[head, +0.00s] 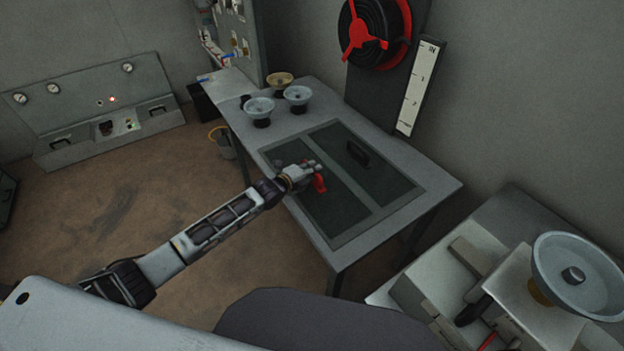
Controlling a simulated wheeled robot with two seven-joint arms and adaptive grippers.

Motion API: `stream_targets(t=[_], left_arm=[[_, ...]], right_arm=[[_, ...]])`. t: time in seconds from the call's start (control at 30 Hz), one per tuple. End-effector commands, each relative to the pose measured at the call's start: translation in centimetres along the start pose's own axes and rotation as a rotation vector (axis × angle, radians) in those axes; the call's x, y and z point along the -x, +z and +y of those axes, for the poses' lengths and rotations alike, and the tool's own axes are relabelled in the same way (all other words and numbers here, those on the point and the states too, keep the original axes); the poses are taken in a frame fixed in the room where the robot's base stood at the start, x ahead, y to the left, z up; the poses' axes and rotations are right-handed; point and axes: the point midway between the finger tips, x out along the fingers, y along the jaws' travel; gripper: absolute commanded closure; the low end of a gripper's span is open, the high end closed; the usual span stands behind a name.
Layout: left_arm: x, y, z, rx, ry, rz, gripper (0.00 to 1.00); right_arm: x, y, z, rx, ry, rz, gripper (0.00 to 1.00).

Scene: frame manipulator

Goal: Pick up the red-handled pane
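The red-handled pane (329,209) is a dark flat panel set in the left half of a frame on the grey table. Its red handle (320,183) shows just beside the fingers of my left gripper (312,172). The gripper is over the pane at the handle; its fingers are small and partly overlap the handle, so I cannot tell whether they are closed on it. A second dark pane (385,181) with a black handle (358,153) lies in the right half of the frame. My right gripper is not seen.
The table (425,216) also bears several round bowl-like pieces at its far end, such as a pale one (298,94). A bucket (222,142) stands on the floor by the table. A bench with a large round dish (580,275) is at lower right. A control console (100,115) stands at the left wall.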

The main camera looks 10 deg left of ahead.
Motion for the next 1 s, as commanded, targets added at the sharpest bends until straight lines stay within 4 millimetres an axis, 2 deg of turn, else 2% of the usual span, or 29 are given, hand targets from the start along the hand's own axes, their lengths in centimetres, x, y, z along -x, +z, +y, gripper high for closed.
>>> stream_targets(t=[0.73, 1.0], left_arm=[[0.0, 0.1, -0.5, -0.001, -0.007, -0.001, 1.00], [0.5, 0.3, -2.0, -0.002, -0.009, -0.001, 1.00]], right_arm=[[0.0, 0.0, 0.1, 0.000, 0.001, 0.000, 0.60], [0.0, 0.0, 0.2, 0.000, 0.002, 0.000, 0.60]])
